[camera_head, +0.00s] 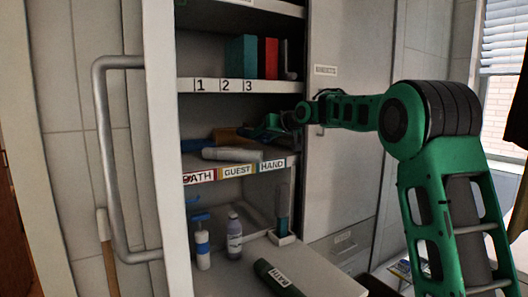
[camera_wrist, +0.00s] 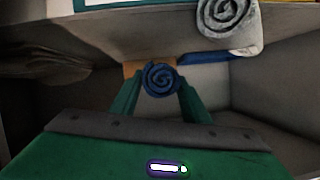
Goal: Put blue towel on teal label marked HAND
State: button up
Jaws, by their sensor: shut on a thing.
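My gripper (camera_head: 288,121) reaches into the middle shelf of the open cabinet. In the wrist view its green fingers (camera_wrist: 161,92) are shut on a rolled blue towel (camera_wrist: 161,79), whose spiral end faces the camera. In the head view the towel is mostly hidden by the gripper and dark shelf. The teal HAND label (camera_head: 272,165) is on the shelf's front edge, right of the GUEST label (camera_head: 237,171) and the BATH label (camera_head: 198,177). The held towel is above and behind the HAND label; I cannot tell whether it touches the shelf.
A rolled grey-white towel (camera_head: 232,154) lies on the shelf near the front, and also shows in the wrist view (camera_wrist: 228,22). An orange-brown item (camera_head: 228,135) lies behind it. Bottles (camera_head: 234,236) stand below. The cabinet's right wall is close to my gripper.

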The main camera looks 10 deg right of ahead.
aim_at(265, 156)
jog(key=shift+w+d+f, duration=0.45)
jog(key=shift+d+f, duration=0.15)
jog(key=shift+d, duration=0.1)
jog(key=shift+f, duration=1.9)
jog(key=o, duration=1.1)
jog(key=shift+s, duration=0.15)
jog(key=v, duration=1.2)
jog(key=shift+f, duration=0.1)
